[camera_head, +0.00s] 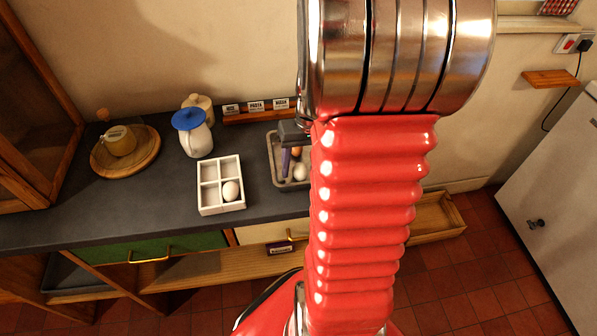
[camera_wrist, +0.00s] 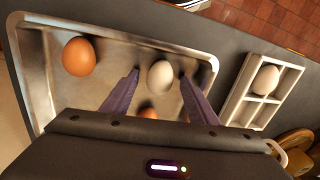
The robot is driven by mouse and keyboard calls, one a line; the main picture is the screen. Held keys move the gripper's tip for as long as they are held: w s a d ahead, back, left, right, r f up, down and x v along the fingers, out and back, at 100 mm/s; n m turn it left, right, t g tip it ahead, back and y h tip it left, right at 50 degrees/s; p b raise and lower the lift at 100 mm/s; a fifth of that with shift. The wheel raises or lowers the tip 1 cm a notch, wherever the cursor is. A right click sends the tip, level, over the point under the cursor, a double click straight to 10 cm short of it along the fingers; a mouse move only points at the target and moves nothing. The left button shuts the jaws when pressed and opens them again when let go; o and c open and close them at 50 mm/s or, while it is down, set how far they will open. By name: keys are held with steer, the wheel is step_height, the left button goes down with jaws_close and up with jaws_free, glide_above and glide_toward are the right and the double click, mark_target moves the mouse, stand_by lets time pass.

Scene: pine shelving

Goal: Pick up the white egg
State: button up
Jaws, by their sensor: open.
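A white egg (camera_wrist: 161,74) lies in a grey metal tray (camera_wrist: 40,80); in the head view this egg (camera_head: 300,172) is near the tray's front right. My gripper (camera_wrist: 159,78) is open over the tray, its purple fingers on either side of this egg in the wrist view. I cannot tell how far the fingertips are above it. A second white egg (camera_wrist: 266,79) sits in one compartment of a white divided box (camera_wrist: 234,104), also seen in the head view (camera_head: 208,210). My arm hides the tray's right part in the head view.
A brown egg (camera_wrist: 79,57) lies at the tray's left in the wrist view; another brown egg (camera_wrist: 148,113) is partly hidden by my gripper.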

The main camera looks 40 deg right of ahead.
mark_target(300, 166)
steer(key=shift+c, duration=0.4)
steer(key=c, duration=0.7)
steer(key=shift+o, duration=0.2)
steer(key=shift+r, duration=0.1)
step_height(300, 166, up, 10)
steer(key=shift+w, duration=0.1)
stand_by(0.5)
